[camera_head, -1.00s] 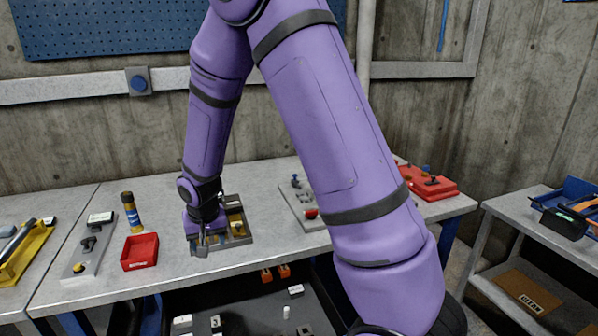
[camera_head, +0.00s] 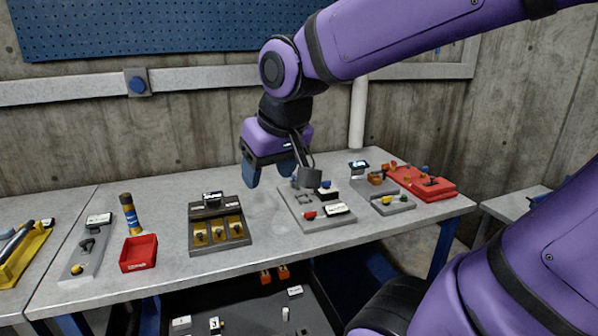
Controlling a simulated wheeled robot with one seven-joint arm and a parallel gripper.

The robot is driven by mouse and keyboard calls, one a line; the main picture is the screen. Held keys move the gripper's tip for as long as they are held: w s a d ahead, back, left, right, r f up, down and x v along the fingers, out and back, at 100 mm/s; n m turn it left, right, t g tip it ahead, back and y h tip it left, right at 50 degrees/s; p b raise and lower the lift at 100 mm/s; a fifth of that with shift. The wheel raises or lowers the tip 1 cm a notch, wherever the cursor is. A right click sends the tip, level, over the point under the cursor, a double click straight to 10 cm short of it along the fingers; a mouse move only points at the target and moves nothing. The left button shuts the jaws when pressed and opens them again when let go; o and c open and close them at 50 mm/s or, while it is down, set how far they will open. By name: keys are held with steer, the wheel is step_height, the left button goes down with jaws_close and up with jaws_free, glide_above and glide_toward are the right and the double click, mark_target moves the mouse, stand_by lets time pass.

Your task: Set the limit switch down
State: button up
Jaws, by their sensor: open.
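My gripper (camera_head: 269,174) hangs over the back of the middle table with its blue fingers apart, and I see nothing held between them. I cannot tell for sure which part is the limit switch. A light grey plate (camera_head: 288,207) to the right of the gripper carries a red part (camera_head: 309,215) and a white label (camera_head: 336,209). The dark grey block (camera_head: 311,177) beside the fingers seems to belong to the gripper.
A red bin (camera_head: 139,253), a yellow-and-blue cylinder (camera_head: 130,213) and a grey fixture (camera_head: 88,254) stand at left. Red (camera_head: 430,184) and grey (camera_head: 393,205) fixtures stand at right. An open dark drawer (camera_head: 255,312) with small parts lies below the table edge.

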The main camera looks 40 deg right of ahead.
steer(key=s+r, duration=0.1)
steer(key=s, duration=0.6)
steer(key=shift+r+n+t, duration=0.3)
steer(key=shift+r+n, duration=0.1)
steer(key=shift+d, duration=0.1)
stand_by(0.6)
